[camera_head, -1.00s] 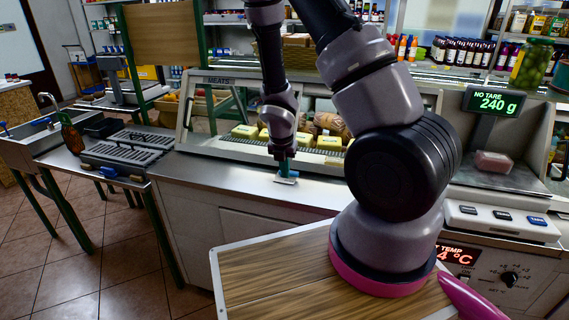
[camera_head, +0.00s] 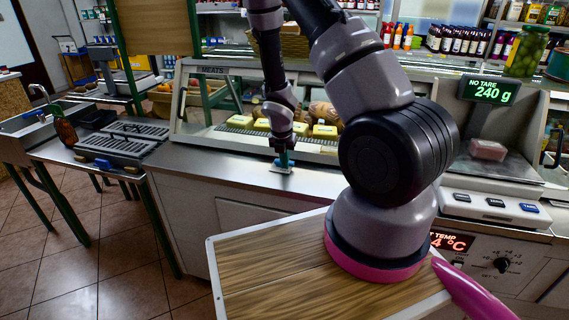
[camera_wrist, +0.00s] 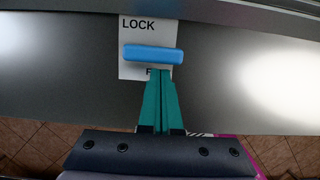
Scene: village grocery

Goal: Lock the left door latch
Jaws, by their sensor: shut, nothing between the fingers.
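The latch shows in the wrist view as a blue bar handle (camera_wrist: 153,54) lying crosswise on a white label plate (camera_wrist: 131,70). The word LOCK is above the bar. A letter that looks like F shows below it, and the rest is hidden by my fingers. My gripper (camera_wrist: 161,74) has its teal fingers shut together, tips just below the bar's right half. I cannot tell whether they touch it. In the head view my gripper (camera_head: 284,161) points down at the pale latch plate (camera_head: 281,168) on the counter top near its front edge.
The glass meat case (camera_head: 205,70) with yellow packs stands behind my gripper. A scale display (camera_head: 491,92) reads 240 g at the right. A wooden-topped surface (camera_head: 265,262) lies in front. The steel counter (camera_head: 215,168) left of the latch is clear.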

